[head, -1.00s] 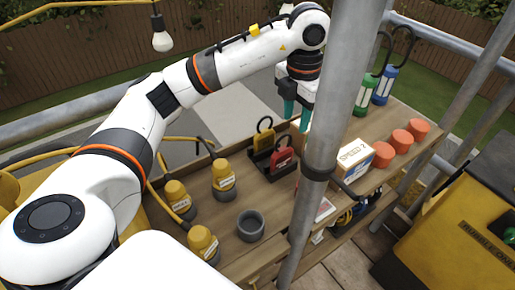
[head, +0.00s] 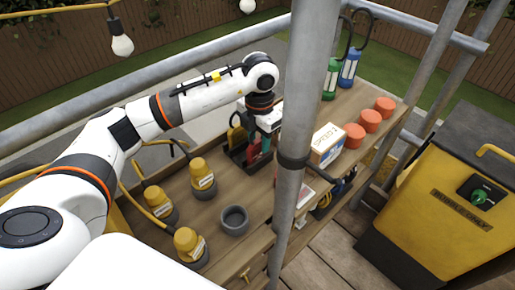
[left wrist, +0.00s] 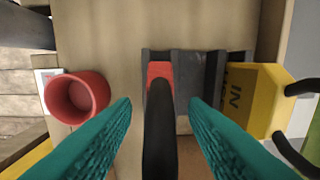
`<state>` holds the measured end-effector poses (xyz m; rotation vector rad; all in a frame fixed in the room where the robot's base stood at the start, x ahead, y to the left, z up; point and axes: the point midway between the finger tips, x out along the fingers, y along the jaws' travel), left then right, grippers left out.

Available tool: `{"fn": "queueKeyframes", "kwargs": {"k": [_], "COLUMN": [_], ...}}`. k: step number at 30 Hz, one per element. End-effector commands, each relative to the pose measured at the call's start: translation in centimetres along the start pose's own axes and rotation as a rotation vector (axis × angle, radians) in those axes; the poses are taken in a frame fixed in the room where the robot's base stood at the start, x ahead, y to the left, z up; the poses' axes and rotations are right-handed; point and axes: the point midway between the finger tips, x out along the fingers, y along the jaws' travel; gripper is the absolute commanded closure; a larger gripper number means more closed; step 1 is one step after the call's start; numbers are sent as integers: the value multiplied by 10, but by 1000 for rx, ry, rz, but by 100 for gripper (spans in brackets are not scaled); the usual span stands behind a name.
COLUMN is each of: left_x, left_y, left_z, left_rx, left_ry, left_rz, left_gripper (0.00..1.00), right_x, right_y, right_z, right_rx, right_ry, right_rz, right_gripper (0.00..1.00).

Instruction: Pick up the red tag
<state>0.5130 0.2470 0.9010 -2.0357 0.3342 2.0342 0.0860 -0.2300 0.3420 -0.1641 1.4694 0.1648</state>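The red tag (head: 257,151) stands upright in a dark slotted holder (head: 236,158) on the wooden bench. In the left wrist view the red tag (left wrist: 159,70) has a black hook (left wrist: 160,130) reaching up toward the camera. My left gripper (head: 266,137) is at the tag from above. Its teal fingers (left wrist: 160,112) are open, one on each side of the hook, with a visible gap on both sides. The gripper partly hides the tag in the head view. My right gripper is not in view.
A red cup (left wrist: 77,97) is on the other side. Yellow-topped lamps (head: 203,178) and a grey cup (head: 234,219) stand nearer. A scaffold pole (head: 300,120) rises right of the gripper, beside a box (head: 327,146).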

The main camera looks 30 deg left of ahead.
Motion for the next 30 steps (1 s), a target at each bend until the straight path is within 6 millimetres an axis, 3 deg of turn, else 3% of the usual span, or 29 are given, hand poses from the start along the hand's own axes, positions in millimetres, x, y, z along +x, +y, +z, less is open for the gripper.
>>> {"fn": "queueKeyframes", "kwargs": {"k": [10, 17, 26, 30], "left_x": [9, 9, 8, -7], "left_y": [0, 0, 0, 0], "left_z": [0, 0, 0, -1], "left_rx": [0, 0, 0, 0], "left_ry": [1, 1, 1, 6], "left_rz": [0, 0, 0, -1], "left_gripper": [62, 99, 100, 100], "right_x": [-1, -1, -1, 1], "right_y": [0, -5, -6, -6], "right_z": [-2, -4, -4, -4], "right_rx": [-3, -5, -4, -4], "right_ry": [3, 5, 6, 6], "right_rz": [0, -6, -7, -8], "right_gripper": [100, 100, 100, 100]}}
